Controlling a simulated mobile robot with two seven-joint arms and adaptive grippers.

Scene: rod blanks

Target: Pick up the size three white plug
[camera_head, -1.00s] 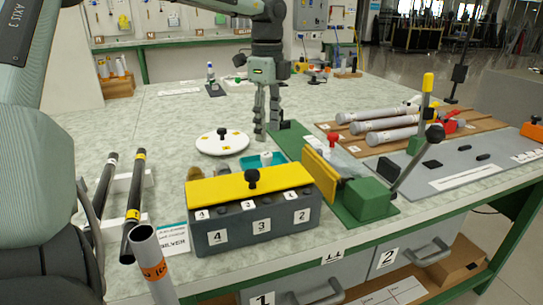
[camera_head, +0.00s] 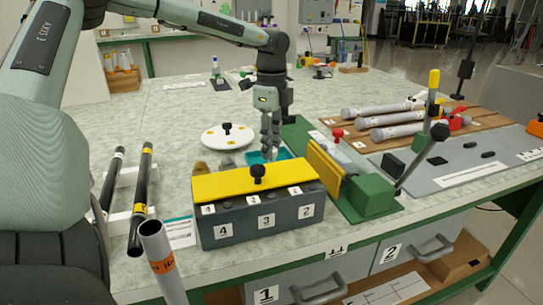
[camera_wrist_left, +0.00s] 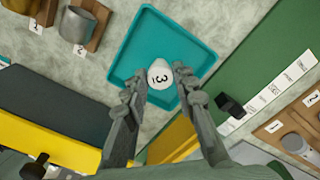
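The white plug marked 3 (camera_wrist_left: 159,74) sits in a shallow teal tray (camera_wrist_left: 133,46) on the table. My left gripper (camera_wrist_left: 160,86) points down over the tray, with its two fingers apart on either side of the plug. Gaps show between the fingertips and the plug, so it does not look gripped. In the head view my left gripper (camera_head: 270,150) is at the teal tray (camera_head: 284,153), just behind the yellow-lidded box, and its fingers largely hide the plug. My right gripper is not in view.
The grey box with a yellow lid (camera_head: 225,185) and black knob stands in front of the tray. A green clamp fixture (camera_head: 370,197) stands to the right. A white round lid (camera_head: 227,137) lies behind left. Grey rods (camera_head: 385,119) lie on a wooden board further right.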

